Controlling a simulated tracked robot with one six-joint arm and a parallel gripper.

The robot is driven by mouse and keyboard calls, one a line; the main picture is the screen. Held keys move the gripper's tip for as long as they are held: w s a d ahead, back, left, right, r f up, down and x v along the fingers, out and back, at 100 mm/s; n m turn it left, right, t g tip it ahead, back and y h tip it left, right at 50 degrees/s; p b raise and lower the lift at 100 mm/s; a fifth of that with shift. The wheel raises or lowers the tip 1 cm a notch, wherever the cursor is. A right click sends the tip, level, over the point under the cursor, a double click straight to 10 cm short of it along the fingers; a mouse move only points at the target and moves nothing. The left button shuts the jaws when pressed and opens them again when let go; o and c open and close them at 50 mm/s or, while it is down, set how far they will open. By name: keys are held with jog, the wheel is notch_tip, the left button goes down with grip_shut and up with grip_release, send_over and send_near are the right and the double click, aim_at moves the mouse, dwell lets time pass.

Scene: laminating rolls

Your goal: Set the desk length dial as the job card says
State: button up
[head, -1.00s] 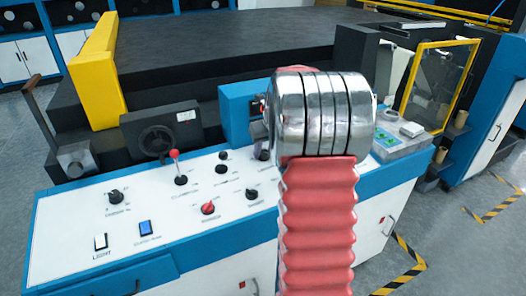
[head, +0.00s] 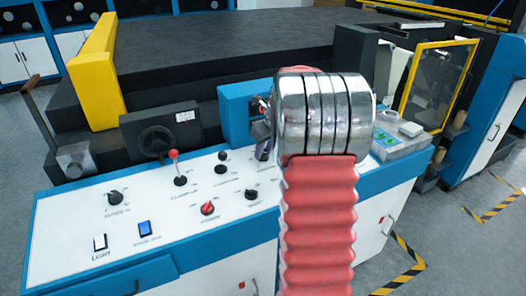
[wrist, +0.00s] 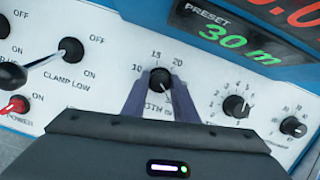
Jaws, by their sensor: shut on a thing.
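The desk length dial (wrist: 160,76) is a small black knob on the white desk panel in the wrist view. Its scale shows 10, 15 and 20, and the label below it is partly covered. My gripper (wrist: 160,82) is shut on the dial, with one finger on each side. I cannot read the dial's pointer clearly. A display above it (wrist: 228,35) reads PRESET 30 m in green, with red digits above cut off. In the head view my arm hides most of the dial area. I cannot make out a job card.
Close by in the wrist view are a clamp lever (wrist: 70,48) at left and two black knobs (wrist: 236,106) at right.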

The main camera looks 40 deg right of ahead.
jog(key=n+y, duration=0.1)
jog(key=n, duration=0.4)
jog(key=shift+f, duration=0.2)
jog(key=n+g+y, duration=0.1)
jog(key=n, duration=0.4)
jog(key=shift+n, duration=0.4)
jog(key=n, duration=0.4)
jog(key=shift+w+d+g+y, duration=0.1)
jog(key=shift+w+g+y, duration=0.05)
jog(key=shift+g+y, duration=0.25)
jog(key=n+g, duration=0.1)
jog(key=n, duration=0.4)
jog(key=shift+w+n, duration=0.1)
jog(key=shift+n, duration=0.3)
jog(key=n+g, duration=0.1)
jog(key=n, duration=0.3)
jog(key=shift+w+r+n, duration=0.1)
jog(key=shift+n, duration=0.2)
jog(key=n+g+h, duration=0.1)
jog(key=n, duration=0.4)
jog(key=n+h, duration=0.1)
jog(key=n, duration=0.4)
jog(key=shift+w+n, duration=0.1)
jog(key=shift+n, duration=0.2)
jog(key=n, duration=0.1)
jog(key=n+h, duration=0.1)
jog(key=n, duration=0.2)
jog(key=shift+a+n, duration=0.3)
jog(key=shift+n, duration=0.1)
